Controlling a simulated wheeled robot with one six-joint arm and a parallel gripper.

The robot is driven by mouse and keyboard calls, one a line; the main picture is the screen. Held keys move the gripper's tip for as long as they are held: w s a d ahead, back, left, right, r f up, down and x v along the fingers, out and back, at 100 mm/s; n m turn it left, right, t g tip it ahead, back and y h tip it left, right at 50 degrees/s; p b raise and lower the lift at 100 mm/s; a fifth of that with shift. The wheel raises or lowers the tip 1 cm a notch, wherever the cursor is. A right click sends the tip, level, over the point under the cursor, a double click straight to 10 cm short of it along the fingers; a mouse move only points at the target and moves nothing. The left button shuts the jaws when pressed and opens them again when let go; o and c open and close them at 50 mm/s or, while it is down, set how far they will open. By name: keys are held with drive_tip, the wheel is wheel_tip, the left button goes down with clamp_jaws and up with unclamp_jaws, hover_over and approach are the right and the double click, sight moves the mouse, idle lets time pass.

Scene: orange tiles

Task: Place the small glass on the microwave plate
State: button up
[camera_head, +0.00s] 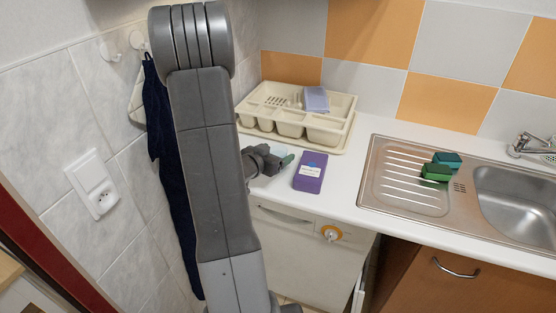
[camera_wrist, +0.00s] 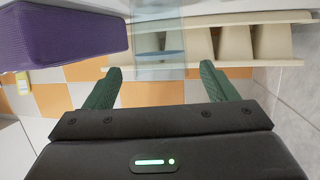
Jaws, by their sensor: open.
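The small clear glass (camera_wrist: 158,45) shows in the wrist view, upside down in the picture, in front of the cream tray. My gripper (camera_wrist: 159,78) is open, with its two green fingers apart. The glass appears between the fingers, at or just beyond their tips; I cannot tell whether it touches them. In the head view my gripper (camera_head: 285,161) is low at the counter's left end, partly hidden behind my arm. The glass is hard to make out there. Neither a microwave nor its plate is in view.
A purple box (camera_head: 310,172) stands on the counter close right of my gripper. The cream cutlery tray (camera_head: 346,113) lies behind it, holding a bluish packet (camera_head: 315,99). Green sponges (camera_head: 436,172) sit on the sink's drainboard (camera_head: 398,190). A tiled wall (camera_head: 95,110) bounds the left.

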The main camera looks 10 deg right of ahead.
sight(282, 149)
drive_tip(key=x, duration=0.4)
drive_tip(key=shift+w+p, duration=0.1)
drive_tip(key=shift+p, duration=0.2)
drive_tip(key=shift+c, duration=0.5)
drive_tip(key=c, duration=1.2)
wheel_tip(282, 149, up, 10)
drive_tip(key=shift+f+p, duration=0.1)
drive_tip(key=shift+p, duration=0.5)
